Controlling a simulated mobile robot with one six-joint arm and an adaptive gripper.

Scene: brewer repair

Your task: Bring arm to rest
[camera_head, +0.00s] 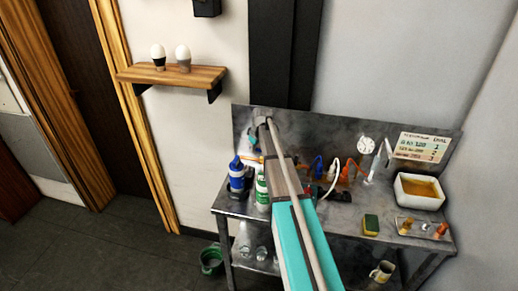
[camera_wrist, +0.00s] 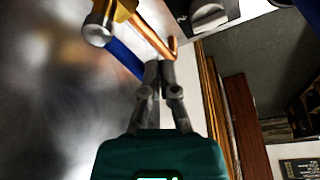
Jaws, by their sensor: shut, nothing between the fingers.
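My gripper (camera_wrist: 160,68) shows in the wrist view with its two dark fingers together and nothing between them. Just beyond the fingertips, in the picture, are a curved copper-coloured pipe (camera_wrist: 152,38) and a brass fitting with a rounded metal end (camera_wrist: 98,30). A blue strip (camera_wrist: 124,60) runs behind the fingers. I cannot tell whether the fingers touch any of these. In the head view my teal and grey arm reaches up over the metal workbench (camera_head: 340,214) toward its back panel. The fingers cannot be made out there.
The bench holds a blue bottle (camera_head: 236,176), a white-green bottle (camera_head: 262,190), a sponge (camera_head: 371,225) and a white tub (camera_head: 418,191). A mug (camera_head: 383,271) is below. A wooden shelf (camera_head: 172,74) with two bulb-like items hangs left. Floor (camera_head: 100,245) is clear at left.

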